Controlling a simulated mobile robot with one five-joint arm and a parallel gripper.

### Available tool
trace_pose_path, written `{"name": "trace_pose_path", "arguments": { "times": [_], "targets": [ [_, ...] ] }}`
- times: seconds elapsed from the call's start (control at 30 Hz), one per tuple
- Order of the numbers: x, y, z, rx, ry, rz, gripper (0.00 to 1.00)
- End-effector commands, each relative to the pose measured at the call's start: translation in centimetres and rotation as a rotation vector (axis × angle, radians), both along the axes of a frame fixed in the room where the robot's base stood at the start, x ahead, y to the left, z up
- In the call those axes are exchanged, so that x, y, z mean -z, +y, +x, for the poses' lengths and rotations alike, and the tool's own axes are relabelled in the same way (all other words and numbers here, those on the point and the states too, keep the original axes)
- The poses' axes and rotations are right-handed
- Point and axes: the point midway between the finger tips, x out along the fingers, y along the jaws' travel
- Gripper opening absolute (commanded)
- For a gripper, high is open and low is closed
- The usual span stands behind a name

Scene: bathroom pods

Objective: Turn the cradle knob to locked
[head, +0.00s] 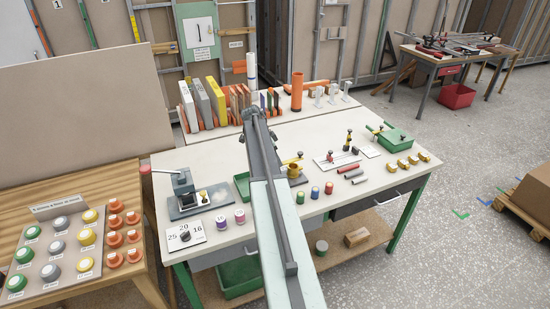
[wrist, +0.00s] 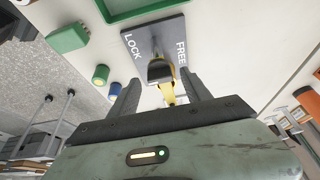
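In the wrist view the cradle knob (wrist: 161,72) is a dark block with a yellow part running toward me. It stands on a dark grey plate (wrist: 143,43) marked LOCK on the left and FREE on the right. My gripper (wrist: 161,78) is open, with one finger on each side of the knob and a visible gap at both sides. I cannot tell which mark the knob points to. In the head view a yellow-topped fixture (head: 293,160) shows just right of my arm, which partly hides its base. My gripper's fingers are not clear there.
A green tray (head: 241,181) lies left of my arm. Small coloured cylinders (head: 315,192) stand at the right, near the bench front. A grey clamp device (head: 184,184) is at the left. An orange tube (head: 297,91) stands at the back.

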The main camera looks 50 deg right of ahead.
Motion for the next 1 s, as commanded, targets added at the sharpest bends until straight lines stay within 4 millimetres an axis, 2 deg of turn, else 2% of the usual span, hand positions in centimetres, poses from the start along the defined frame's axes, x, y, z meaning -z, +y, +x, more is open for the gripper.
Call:
{"name": "trace_pose_path", "arguments": {
  "times": [0.17, 0.27, 0.6, 1.0],
  "targets": [
    [-0.5, 0.1, 0.1, -0.001, 0.000, 0.000, 0.56],
    [-1.5, 0.4, 0.2, -0.001, 0.000, 0.000, 0.56],
    [-7.1, 2.5, 1.0, -0.001, 0.000, 0.000, 0.56],
    [-7.2, 2.8, 1.1, 0.000, 0.000, 0.000, 0.56]
  ]
}}
